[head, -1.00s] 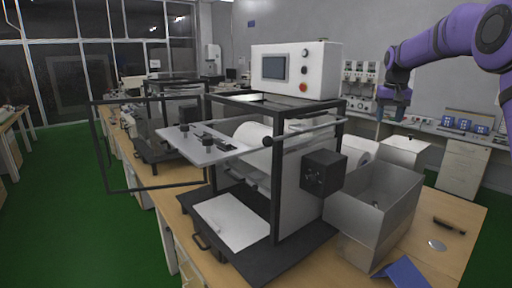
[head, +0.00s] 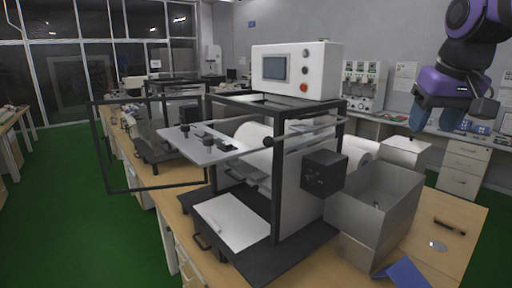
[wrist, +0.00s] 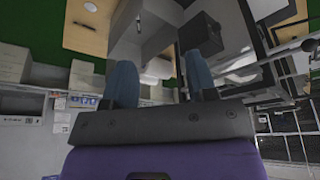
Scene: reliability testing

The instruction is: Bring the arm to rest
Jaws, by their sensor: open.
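My purple arm hangs in at the upper right of the head view. My gripper (head: 434,122) points downward in the air, above and behind the open grey box (head: 345,215). In the wrist view my gripper (wrist: 160,82) shows two blue fingers set wide apart, with nothing between them. It touches nothing that I can see.
A test machine with a black frame (head: 274,190) and a white control box (head: 296,69) stands on the wooden table (head: 455,205). Its framed door (head: 105,150) is swung open at left. A dark pen-like item (head: 449,227) and a blue item (head: 403,273) lie on the table.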

